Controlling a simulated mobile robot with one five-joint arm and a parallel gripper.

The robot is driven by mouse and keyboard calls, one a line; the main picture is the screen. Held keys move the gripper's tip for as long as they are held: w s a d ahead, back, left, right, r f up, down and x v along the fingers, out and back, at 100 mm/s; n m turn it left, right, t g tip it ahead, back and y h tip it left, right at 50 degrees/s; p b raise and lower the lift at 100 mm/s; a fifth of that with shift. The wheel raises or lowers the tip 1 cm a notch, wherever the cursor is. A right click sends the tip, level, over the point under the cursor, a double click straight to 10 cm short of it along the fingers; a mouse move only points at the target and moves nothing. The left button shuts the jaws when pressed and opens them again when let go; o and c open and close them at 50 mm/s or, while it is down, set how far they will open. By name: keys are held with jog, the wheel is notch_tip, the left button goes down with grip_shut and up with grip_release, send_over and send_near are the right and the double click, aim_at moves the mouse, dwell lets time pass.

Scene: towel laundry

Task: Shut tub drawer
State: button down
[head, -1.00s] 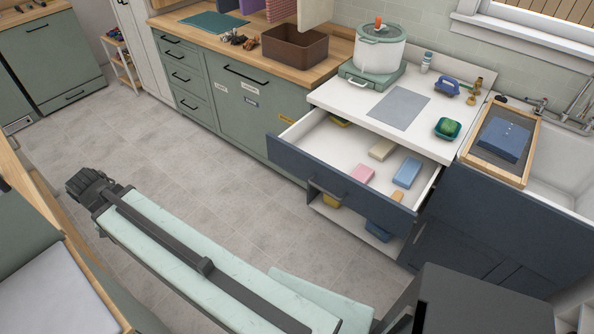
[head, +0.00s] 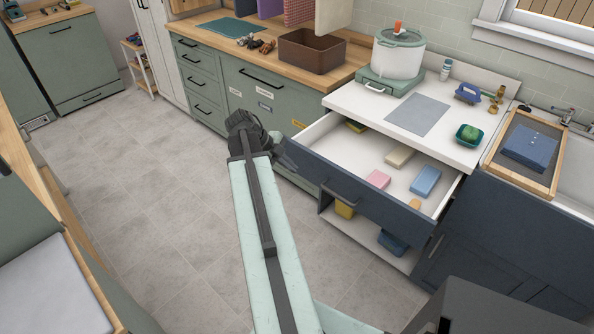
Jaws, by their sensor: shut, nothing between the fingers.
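The tub drawer stands pulled well out, below the white counter that bears the lidded white tub (head: 398,58). Its navy front (head: 366,197) has a dark bar handle (head: 340,194). Inside lie a pink block (head: 377,180), a blue block (head: 425,181), a cream block (head: 399,156) and smaller yellow and orange pieces. My gripper (head: 287,159) is shut and empty. In the picture it is just left of the drawer front's left end, apart from the handle. Whether it touches the front cannot be told.
An open shelf below the drawer holds a yellow container (head: 345,208) and a blue one (head: 392,242). Green cabinets (head: 250,95) with a wooden top stand behind and left. A wood-framed tray (head: 497,165) sits by the sink. The tiled floor (head: 150,200) at left is clear.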

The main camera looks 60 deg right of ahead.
aim_at(319, 179)
jog(key=shift+s+d+f+b, duration=0.8)
jog(key=shift+d+f+b, duration=0.05)
jog(key=shift+d+f, duration=0.25)
jog(key=shift+s+d+f+b, duration=0.8)
jog(key=shift+d+f, duration=0.2)
jog(key=shift+d, duration=0.15)
jog(key=shift+s+d+f+b, duration=0.75)
jog(key=shift+d+f+b, duration=0.1)
jog(key=shift+d+f, duration=0.25)
